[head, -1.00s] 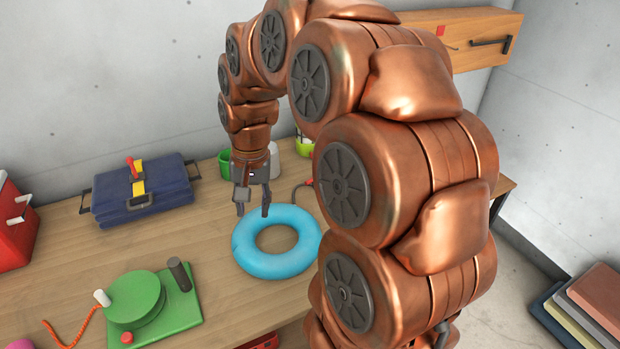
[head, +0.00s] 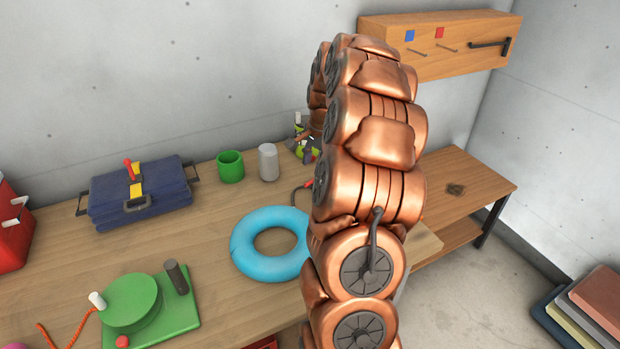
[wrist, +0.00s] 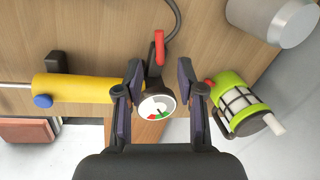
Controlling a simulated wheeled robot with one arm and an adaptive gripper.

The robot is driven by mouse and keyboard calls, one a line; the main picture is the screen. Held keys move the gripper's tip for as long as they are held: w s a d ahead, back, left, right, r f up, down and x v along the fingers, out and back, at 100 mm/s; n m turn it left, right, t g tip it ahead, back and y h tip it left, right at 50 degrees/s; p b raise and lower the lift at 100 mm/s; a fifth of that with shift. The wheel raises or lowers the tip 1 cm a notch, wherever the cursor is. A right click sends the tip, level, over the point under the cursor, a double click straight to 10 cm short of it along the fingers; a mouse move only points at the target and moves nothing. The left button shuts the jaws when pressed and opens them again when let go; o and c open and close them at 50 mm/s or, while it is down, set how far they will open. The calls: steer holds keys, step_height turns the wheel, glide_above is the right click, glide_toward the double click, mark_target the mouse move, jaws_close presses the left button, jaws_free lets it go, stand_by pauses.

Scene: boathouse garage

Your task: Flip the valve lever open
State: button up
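In the wrist view a red lever (wrist: 159,47) stands out from a dark fitting with a round white gauge (wrist: 157,108). A dark hose (wrist: 185,22) runs up beside it. I take this red lever to be the valve lever. A yellow cylinder (wrist: 80,89) with a blue knob lies left of the gauge, its right end by the left finger. My gripper (wrist: 160,76) is open, its fingers on either side of the gauge fitting, with the lever between and beyond their tips. I cannot tell whether they touch anything. In the head view my arm hides the gripper and gauge.
A lime-green lantern-like object (wrist: 243,98) is close right of the right finger; a grey cylinder (wrist: 275,18) is beyond. On the bench are a blue ring (head: 245,262), green cup (head: 230,168), blue toolbox (head: 140,200) and green winch-like device (head: 185,315). A wooden rack (head: 460,65) hangs behind.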

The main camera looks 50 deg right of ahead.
mark_target(309, 182)
steer(key=f, duration=0.3)
steer(key=w+f+p, duration=0.1)
steer(key=f, duration=0.2)
steer(key=shift+w+f, duration=0.15)
steer(key=shift+f, duration=0.1)
jaws_close()
